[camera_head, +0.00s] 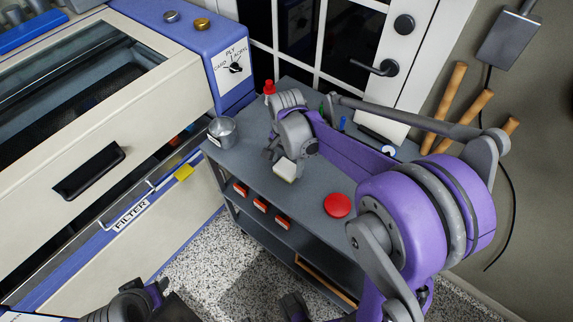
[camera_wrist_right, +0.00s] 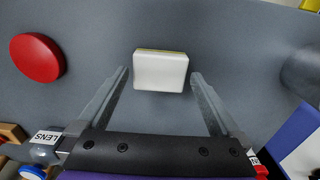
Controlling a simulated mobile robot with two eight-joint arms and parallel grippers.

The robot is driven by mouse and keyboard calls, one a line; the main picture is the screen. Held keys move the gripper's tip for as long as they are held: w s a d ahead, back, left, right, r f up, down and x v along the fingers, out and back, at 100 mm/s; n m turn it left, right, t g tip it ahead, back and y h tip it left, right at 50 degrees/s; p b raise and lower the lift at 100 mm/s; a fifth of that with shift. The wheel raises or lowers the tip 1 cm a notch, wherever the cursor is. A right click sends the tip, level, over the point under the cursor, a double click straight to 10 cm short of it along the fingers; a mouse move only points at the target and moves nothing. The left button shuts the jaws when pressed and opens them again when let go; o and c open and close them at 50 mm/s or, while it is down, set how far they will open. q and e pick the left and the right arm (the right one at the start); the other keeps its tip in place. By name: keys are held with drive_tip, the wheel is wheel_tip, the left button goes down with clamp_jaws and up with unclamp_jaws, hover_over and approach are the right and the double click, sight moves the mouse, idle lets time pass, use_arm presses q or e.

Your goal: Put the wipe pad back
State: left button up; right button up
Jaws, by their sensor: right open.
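The wipe pad, a small white block with a yellow layer along one edge, lies on the grey cart top (camera_head: 240,165) near its front edge. It shows in the head view (camera_head: 285,170) and in the right wrist view (camera_wrist_right: 161,71). My right gripper (camera_head: 276,158) is open over the pad. In the right wrist view its two fingers (camera_wrist_right: 160,74) stand on either side of the pad, with a gap at each side. I cannot tell how far the fingertips are above the cart top. Part of my left gripper (camera_head: 160,289) shows at the bottom left, away from the cart.
A red disc (camera_head: 337,205) lies right of the pad, and a metal cup (camera_head: 222,131) stands at the left. A red-capped bottle (camera_head: 269,88) is behind my wrist. Red-fronted bins (camera_head: 261,205) sit below. The machine (camera_head: 75,130) borders the cart's left.

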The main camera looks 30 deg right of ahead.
sight(287, 168)
wheel_tip(287, 168, up, 10)
drive_tip(key=s+a+f+n+t, duration=0.2)
drive_tip(key=s+a+n, duration=0.1)
drive_tip(key=s+n, duration=0.3)
drive_tip(key=s+a+f+n+t, duration=0.3)
drive_tip(key=s+n, duration=0.4)
drive_tip(key=s, duration=0.3)
drive_tip(key=shift+s+a+f+p, duration=0.15)
drive_tip(key=shift+a+f+p, duration=0.1)
drive_tip(key=shift+a+p, duration=0.2)
drive_tip(key=shift+w+r+p, duration=0.2)
drive_tip(key=shift+r+p, duration=0.2)
drive_tip(key=shift+r, duration=0.1)
drive_tip(key=shift+w+r+p, duration=0.15)
drive_tip(key=shift+r+p, duration=0.2)
drive_tip(key=shift+r, duration=0.1)
drive_tip(key=shift+s+d, duration=0.1)
